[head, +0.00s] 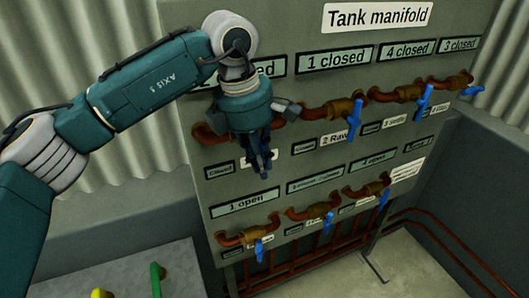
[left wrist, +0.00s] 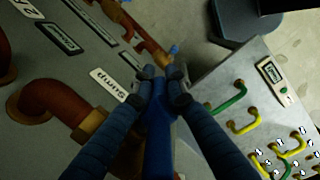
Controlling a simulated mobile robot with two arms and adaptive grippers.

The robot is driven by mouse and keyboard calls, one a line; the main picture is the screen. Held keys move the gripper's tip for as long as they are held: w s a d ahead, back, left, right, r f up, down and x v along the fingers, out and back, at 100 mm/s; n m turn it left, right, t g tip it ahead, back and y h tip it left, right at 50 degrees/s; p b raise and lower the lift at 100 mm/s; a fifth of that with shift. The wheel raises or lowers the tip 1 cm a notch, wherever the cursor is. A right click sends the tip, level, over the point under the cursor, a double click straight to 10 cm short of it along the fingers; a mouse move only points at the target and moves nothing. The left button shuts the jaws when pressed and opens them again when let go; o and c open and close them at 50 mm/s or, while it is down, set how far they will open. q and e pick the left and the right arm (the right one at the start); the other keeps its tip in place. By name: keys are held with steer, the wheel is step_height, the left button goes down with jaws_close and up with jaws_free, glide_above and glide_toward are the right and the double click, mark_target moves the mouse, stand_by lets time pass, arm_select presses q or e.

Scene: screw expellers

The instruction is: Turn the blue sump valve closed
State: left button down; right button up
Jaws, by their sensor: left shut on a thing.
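The blue handle of the sump valve (left wrist: 159,135) stands between my left gripper's fingers in the left wrist view, with the white "Sump" label (left wrist: 109,84) just to its left. My left gripper (left wrist: 163,84) is shut on this handle. In the head view my left gripper (head: 262,168) is at the upper left valve of the board, its fingers pointing down. It hides the handle and most of that valve; the brown pipe (head: 207,133) shows at its left. My right gripper is in neither view.
The grey "Tank manifold" board (head: 290,85) carries several other valves with blue handles, such as one (head: 355,120) to the right of my gripper. A grey panel with green and yellow pipes (head: 120,270) stands at the lower left. Red-brown pipes (head: 440,245) run low along the wall.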

arm_select(q)
steer(key=shift+s+a+r+g+y+p, duration=0.1)
steer(key=shift+a+r+g+y+p, duration=0.2)
steer(key=shift+y+p, duration=0.45)
steer(key=shift+f+y, duration=0.15)
steer(key=shift+y, duration=0.1)
steer(key=c, duration=2)
jaws_free()
steer(key=shift+o, duration=1.3)
steer(key=shift+d+f, duration=0.15)
steer(key=shift+d, duration=0.05)
step_height(320, 180, up, 12)
steer(key=shift+d+r, duration=0.1)
